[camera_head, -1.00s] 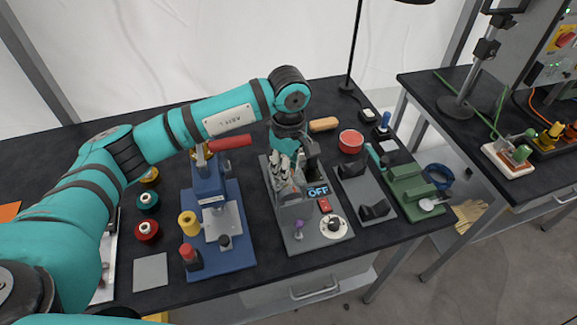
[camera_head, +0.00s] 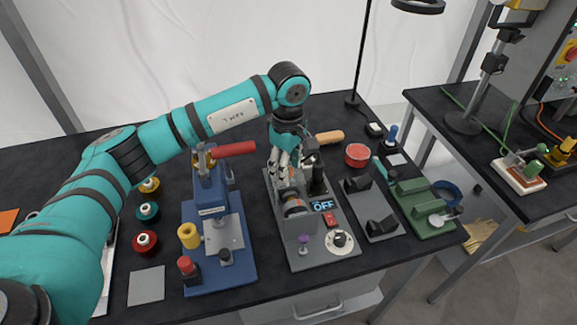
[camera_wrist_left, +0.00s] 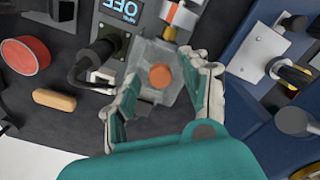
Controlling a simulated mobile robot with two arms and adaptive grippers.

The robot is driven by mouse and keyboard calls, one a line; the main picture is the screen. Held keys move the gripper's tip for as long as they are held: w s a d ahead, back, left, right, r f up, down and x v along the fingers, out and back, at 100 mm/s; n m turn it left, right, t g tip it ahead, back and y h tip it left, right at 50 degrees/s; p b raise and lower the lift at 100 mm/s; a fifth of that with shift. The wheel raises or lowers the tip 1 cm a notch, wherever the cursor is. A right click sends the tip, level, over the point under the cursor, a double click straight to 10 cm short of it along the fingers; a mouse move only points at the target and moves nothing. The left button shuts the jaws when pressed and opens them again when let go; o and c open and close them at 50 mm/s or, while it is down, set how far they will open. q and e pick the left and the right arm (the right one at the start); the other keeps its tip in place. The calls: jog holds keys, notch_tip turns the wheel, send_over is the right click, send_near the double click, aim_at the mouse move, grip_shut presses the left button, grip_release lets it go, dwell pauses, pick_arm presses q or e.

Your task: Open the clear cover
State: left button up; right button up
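The grey machine (camera_head: 318,262) with a lit OFF display (camera_head: 322,205) stands on the bench. The clear cover (camera_wrist_left: 150,72) looks like a see-through box with a round orange part in or under it in the left wrist view. In the head view it is hard to make out. My left gripper (camera_head: 284,178) is over the machine's back left part, pointing down. In the left wrist view its fingers (camera_wrist_left: 160,68) are spread, one on each side of the cover. I cannot tell whether they touch it. My right gripper is not in view.
A blue press (camera_head: 215,235) with a red handle stands left of the machine. A black upright part (camera_head: 318,180) rises beside my gripper. A black cradle stand (camera_head: 370,208), a green fixture (camera_head: 422,208) and a red tin (camera_head: 357,155) are to the right.

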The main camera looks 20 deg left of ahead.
pick_arm(q)
jog(key=shift+r, duration=0.1)
notch_tip(320, 180, up, 12)
dwell(0.5)
dwell(0.5)
